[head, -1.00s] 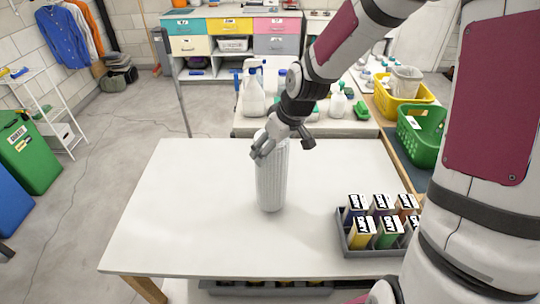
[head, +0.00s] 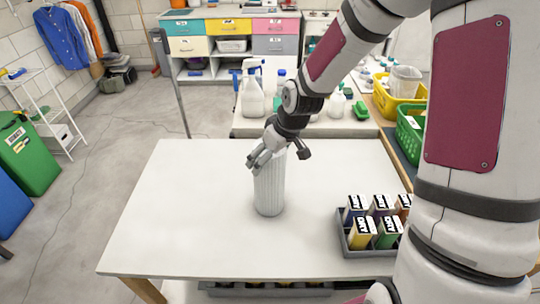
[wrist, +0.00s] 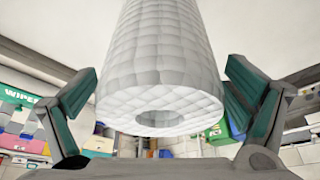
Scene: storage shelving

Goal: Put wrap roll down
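The wrap roll (head: 269,190) is a white, ribbed cylinder. In the head view it is upright over the front middle of the white table (head: 180,215). I cannot tell whether its base touches the tabletop. My gripper (head: 272,158) is at its upper end, coming from behind and above, and hides part of that end. In the wrist view the roll (wrist: 160,65) lies between the two teal-padded fingers, its round end with the core hole facing the camera. The exact contact is hard to see.
A grey tray (head: 345,240) of several small labelled boxes stands at the table's front right. Spray bottles (head: 253,98) stand on another table behind. Yellow (head: 386,104) and green (head: 409,137) baskets are at the right. The table's left part is clear.

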